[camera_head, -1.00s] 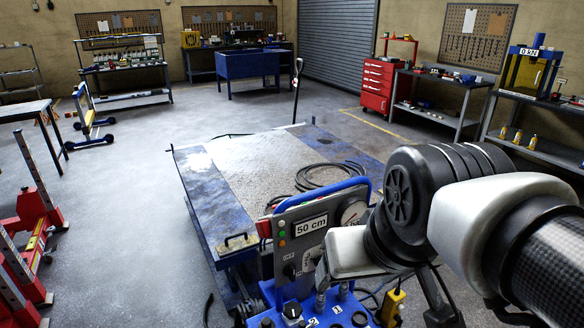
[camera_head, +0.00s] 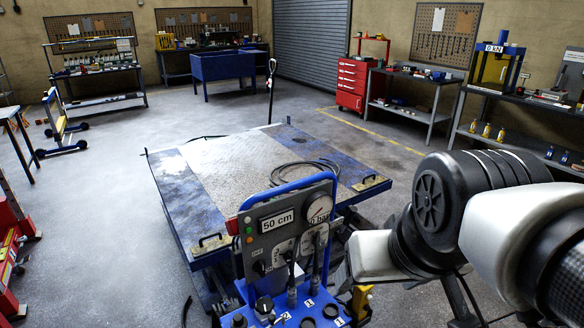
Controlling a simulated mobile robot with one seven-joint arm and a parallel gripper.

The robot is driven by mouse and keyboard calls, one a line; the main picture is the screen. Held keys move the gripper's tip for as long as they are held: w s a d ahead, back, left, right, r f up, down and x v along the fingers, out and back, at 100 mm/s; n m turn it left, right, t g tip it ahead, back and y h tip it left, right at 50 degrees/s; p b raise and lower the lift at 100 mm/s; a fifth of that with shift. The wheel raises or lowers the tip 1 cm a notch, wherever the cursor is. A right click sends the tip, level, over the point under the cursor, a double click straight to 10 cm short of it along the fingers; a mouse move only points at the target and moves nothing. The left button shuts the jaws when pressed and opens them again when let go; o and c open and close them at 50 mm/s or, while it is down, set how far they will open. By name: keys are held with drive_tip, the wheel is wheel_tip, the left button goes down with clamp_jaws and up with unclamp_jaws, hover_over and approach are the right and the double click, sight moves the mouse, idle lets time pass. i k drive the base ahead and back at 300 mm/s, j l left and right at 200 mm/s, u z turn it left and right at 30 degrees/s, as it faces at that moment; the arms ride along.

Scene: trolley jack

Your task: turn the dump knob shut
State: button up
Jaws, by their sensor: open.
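The blue lift control console (camera_head: 290,318) stands at the bottom centre, with a grey upright panel (camera_head: 270,240) and a blue handle bar. The panel bears a "50 cm" sign, a pressure gauge (camera_head: 320,208) and a small black knob (camera_head: 260,268). A larger black knob (camera_head: 264,305) with a pale mark sits on the console top. I cannot read which knob is the dump knob or how far it is turned. Two upright levers (camera_head: 316,268) stand to its right. My arm comes in from the right, its white link right of the levers. My gripper does not show.
Behind the console is a low blue lift table (camera_head: 182,190) with a coiled black hose (camera_head: 300,172). A yellow item (camera_head: 361,300) hangs at the console's right. Red equipment (camera_head: 12,250) stands at the left edge. Open floor (camera_head: 110,210) lies left of the table.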

sight(265, 305)
drive_tip(key=j+z, duration=0.35)
drive_tip(key=j, duration=0.35)
drive_tip(key=j+z, duration=0.4)
drive_tip(key=j, duration=0.3)
drive_tip(key=k+l, duration=0.05)
